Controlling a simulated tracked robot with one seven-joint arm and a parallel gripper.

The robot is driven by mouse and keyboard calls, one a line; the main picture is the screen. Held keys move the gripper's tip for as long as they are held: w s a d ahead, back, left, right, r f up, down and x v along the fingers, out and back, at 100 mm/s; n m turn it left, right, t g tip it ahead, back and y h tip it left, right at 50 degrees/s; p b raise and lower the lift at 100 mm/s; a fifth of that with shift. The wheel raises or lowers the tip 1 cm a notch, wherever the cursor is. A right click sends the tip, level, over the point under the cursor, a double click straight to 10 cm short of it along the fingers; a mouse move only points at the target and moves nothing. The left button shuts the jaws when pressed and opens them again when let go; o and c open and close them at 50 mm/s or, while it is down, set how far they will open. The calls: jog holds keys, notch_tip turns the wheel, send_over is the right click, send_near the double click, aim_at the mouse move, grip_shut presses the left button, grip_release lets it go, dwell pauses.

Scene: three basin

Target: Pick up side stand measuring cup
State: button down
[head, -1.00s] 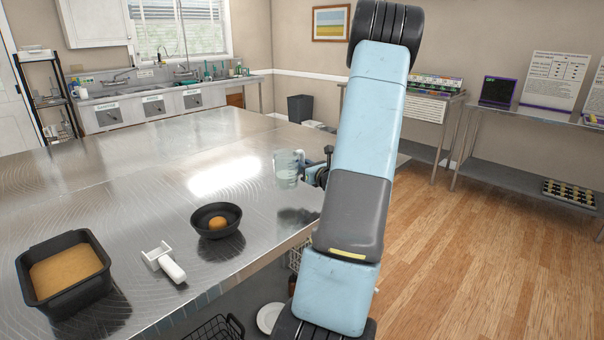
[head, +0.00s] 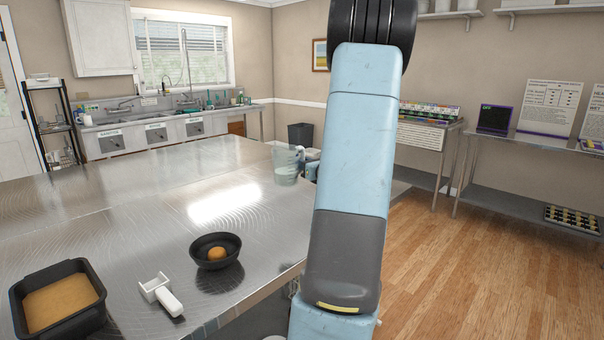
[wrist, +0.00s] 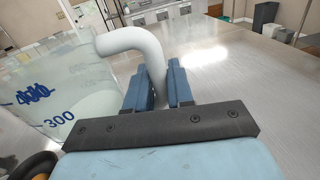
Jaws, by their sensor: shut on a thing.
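The measuring cup (head: 286,166) is a clear jug with a pale handle, seen in the head view at the right edge of the steel table, just left of my arm. In the wrist view the cup (wrist: 55,88) fills the left side, with blue markings including "300" and something whitish low inside. My gripper (wrist: 163,85) is shut on the cup's white curved handle, which runs between the two blue fingers. In the head view my arm hides most of the gripper. The cup looks raised a little, but its gap from the table is hard to judge.
On the steel table (head: 110,215) stand a black bowl (head: 203,262) with an orange-brown ball, a white tool (head: 160,296) and a black loaf pan (head: 17,306) with brown filling. The table behind the cup is clear. Wooden floor lies open to the right.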

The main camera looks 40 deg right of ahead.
jog(key=shift+r, duration=5.6)
jog(key=c, duration=1.6)
grip_release()
grip_shut()
